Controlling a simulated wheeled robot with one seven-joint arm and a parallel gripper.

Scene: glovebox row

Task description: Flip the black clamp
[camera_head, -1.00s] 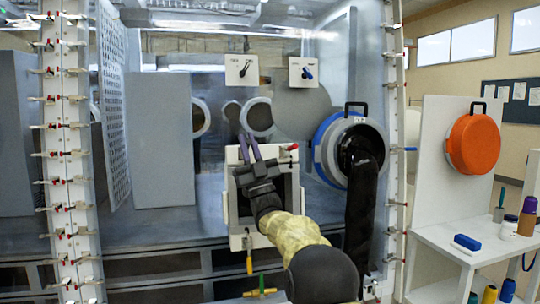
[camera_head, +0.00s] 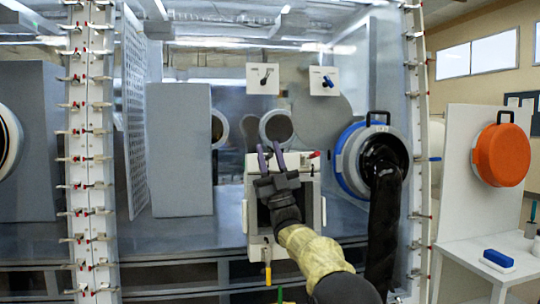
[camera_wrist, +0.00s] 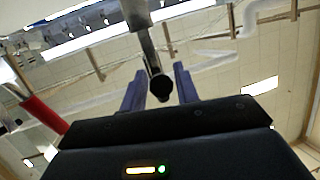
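My gripper (camera_head: 270,158) has two purple fingers pointing up, in front of the top edge of a white box-shaped port (camera_head: 310,180) in the middle of the head view. In the wrist view my gripper (camera_wrist: 159,88) has its fingers apart. A metal rod with a black end (camera_wrist: 161,88), possibly the black clamp's handle, shows between them in the picture. Gaps are visible on both sides, and its depth relative to the fingers is unclear. In the head view I cannot make out a black clamp; my gripper and wrist cover part of the port.
A red-handled clamp (camera_head: 314,154) sits at the port's top right; a red cylinder (camera_wrist: 44,114) shows in the wrist view. A blue-ringed round port with a black glove (camera_head: 384,160) is close on the right. Clamp-lined posts (camera_head: 90,160) stand at left and right.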

